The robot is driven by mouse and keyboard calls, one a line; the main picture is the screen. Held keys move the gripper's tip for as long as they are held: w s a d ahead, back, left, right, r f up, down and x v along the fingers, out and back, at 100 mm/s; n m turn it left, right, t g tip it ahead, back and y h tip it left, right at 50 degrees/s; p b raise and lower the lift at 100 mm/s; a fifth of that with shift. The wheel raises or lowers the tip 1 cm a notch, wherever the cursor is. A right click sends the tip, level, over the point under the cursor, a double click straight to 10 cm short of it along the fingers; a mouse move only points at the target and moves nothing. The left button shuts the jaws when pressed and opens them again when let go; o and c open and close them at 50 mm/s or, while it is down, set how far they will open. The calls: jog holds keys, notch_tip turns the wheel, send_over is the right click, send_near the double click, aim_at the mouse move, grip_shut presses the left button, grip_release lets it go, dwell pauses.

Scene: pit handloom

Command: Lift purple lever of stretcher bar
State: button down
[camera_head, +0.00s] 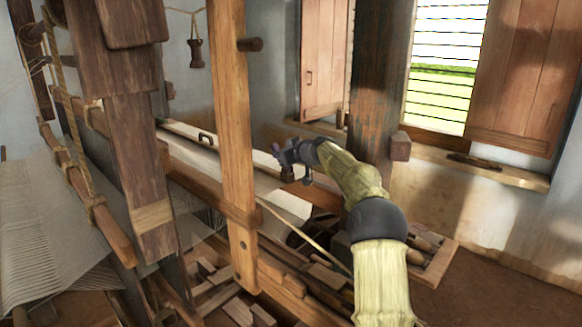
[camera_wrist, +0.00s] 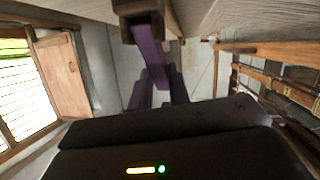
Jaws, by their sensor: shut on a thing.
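The purple lever (camera_wrist: 149,45) shows in the wrist view, running from a brown wooden piece (camera_wrist: 138,9) at the top down between the two dark fingers. My gripper (camera_wrist: 160,88) is shut on the lever there. In the head view my gripper (camera_head: 283,155) is at the right of the light wooden post, above the pale cloth (camera_head: 292,206) of the loom. The lever cannot be made out in the head view, where the gripper covers it. How far the stretcher bar lies from the cloth cannot be told.
A light wooden post (camera_head: 233,120) stands left of my gripper. A thick dark pillar (camera_head: 378,90) stands behind my arm, before the shuttered window (camera_head: 445,60). A wooden tray (camera_head: 435,262) and loose wood pieces (camera_head: 240,305) lie low down. Warp threads (camera_head: 50,240) spread at the left.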

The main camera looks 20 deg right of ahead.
jog(key=shift+s+f+t+b, duration=0.1)
jog(key=shift+f+t+b, duration=0.15)
jog(key=shift+b, duration=0.65)
jog(key=shift+s+d+r, duration=0.1)
jog(key=shift+r, duration=0.15)
jog(key=c, duration=1.3)
grip_release()
jog(key=shift+s+d+b, duration=0.1)
jog(key=shift+b, duration=0.3)
jog(key=shift+s+d, duration=0.1)
jog(key=shift+s, duration=0.15)
jog(key=b+v, duration=0.3)
jog(key=v, duration=0.5)
jog(key=b+v, duration=0.3)
jog(key=v, duration=0.5)
jog(key=shift+s+d+f+b, duration=0.1)
jog(key=shift+s+d+b, duration=0.1)
jog(key=shift+s+b, duration=0.2)
jog(key=shift+w, duration=0.1)
